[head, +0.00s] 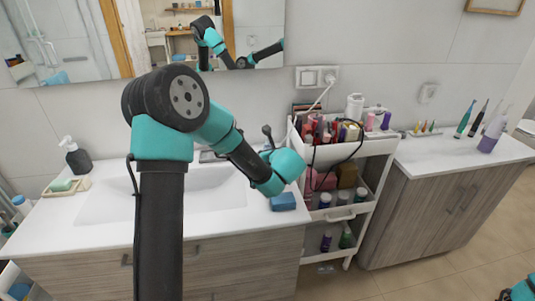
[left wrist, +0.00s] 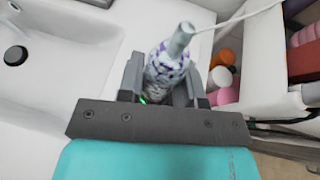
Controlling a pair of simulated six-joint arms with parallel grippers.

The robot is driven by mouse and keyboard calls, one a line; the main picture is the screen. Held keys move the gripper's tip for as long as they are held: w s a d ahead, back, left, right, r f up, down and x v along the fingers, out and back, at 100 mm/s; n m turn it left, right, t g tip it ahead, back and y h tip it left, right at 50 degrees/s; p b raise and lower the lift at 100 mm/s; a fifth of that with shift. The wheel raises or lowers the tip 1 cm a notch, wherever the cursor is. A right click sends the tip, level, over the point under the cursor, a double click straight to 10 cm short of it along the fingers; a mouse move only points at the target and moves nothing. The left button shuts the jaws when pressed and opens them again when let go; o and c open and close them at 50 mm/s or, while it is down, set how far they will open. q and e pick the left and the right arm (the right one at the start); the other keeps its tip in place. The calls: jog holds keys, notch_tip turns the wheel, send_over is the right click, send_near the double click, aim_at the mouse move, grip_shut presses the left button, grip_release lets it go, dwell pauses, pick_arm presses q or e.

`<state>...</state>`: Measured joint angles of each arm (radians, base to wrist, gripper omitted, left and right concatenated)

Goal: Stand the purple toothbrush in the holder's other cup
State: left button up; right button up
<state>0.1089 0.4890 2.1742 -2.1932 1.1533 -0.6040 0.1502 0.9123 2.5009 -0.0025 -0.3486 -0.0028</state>
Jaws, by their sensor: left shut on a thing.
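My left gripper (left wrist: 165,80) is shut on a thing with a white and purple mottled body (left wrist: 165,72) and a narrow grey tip. I cannot make out a two-cup holder clearly. Only a teal part of my right arm shows; its gripper is out of view.
A white cart (head: 340,213) full of cosmetics stands between the sink counter (head: 80,238) and the wooden cabinet (head: 430,215). A white cord hangs from the wall socket (head: 317,77). A blue block (head: 283,201) lies at the counter's right end.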

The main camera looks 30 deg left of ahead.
pick_arm(q)
jog(key=shift+f, duration=1.35)
jog(key=o, duration=1.1)
jog(key=shift+c, duration=0.2)
jog(key=v, duration=1.7)
jog(key=shift+d, duration=0.2)
jog(key=shift+s, duration=0.1)
